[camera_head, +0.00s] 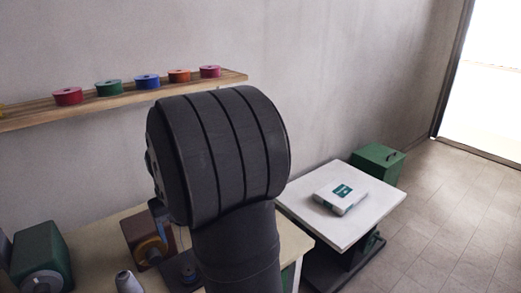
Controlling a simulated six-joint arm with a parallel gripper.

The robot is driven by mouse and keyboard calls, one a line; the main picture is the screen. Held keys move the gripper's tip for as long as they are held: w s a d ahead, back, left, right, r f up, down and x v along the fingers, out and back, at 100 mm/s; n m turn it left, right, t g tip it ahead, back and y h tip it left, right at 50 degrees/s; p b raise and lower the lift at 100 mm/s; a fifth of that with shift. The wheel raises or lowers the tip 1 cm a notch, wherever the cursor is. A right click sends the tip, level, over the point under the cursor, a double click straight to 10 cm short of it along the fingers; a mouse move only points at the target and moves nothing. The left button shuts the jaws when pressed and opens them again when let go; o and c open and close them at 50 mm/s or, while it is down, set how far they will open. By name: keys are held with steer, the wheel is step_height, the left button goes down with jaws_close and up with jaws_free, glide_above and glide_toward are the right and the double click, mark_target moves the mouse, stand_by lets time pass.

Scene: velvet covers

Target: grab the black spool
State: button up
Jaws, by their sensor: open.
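My large dark arm link fills the middle of the view and covers part of the table. My gripper does not show in this view.
A wooden shelf (125,95) holds several coloured spools, including red (68,96) and blue (147,82). A grey cone (128,282), a brown device (145,238) and a green machine (40,255) crowd the worktable. A white table (365,197) carries a white-green box (341,197).

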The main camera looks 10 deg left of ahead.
steer(key=shift+c, duration=0.5)
steer(key=f+n, duration=0.2)
steer(key=f, duration=0.2)
steer(key=f+n, duration=0.1)
steer(key=f, duration=0.3)
steer(key=f+n, duration=0.2)
steer(key=f, duration=0.2)
steer(key=shift+w+d+n, duration=0.1)
steer(key=shift+d+n, duration=0.15)
steer(key=shift+n, duration=0.05)
steer(key=shift+a+f, duration=0.15)
steer(key=shift+f, duration=1.2)
steer(key=shift+a+f, duration=0.15)
steer(key=shift+f, duration=1.2)
steer(key=c, duration=1)
